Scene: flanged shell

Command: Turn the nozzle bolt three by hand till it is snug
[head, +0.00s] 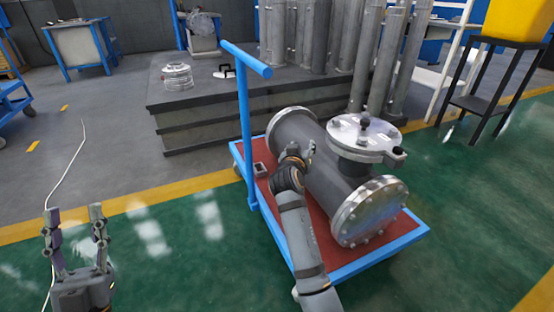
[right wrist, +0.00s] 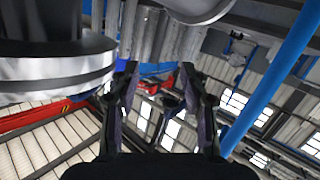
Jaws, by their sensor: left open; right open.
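The grey flanged shell (head: 335,175) lies on its side on a cart, with a large round flange at each end. Its nozzle (head: 362,140) points up and carries a pale round cover with small bolts near the rim and a dark knob. I cannot tell which bolt is number three. My right gripper (head: 308,149) is beside the nozzle, left of its flange, partly hidden by my arm. In the right wrist view its fingers (right wrist: 159,68) are apart with nothing between them, and a metal flange (right wrist: 50,68) is at the left. My left gripper (head: 74,212) is open and empty over the floor.
The cart has a red deck (head: 262,185), blue edges and a tall blue handle (head: 246,130) left of the shell. A grey platform (head: 200,115) with upright pipes stands behind. A black stand (head: 490,95) is at the right.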

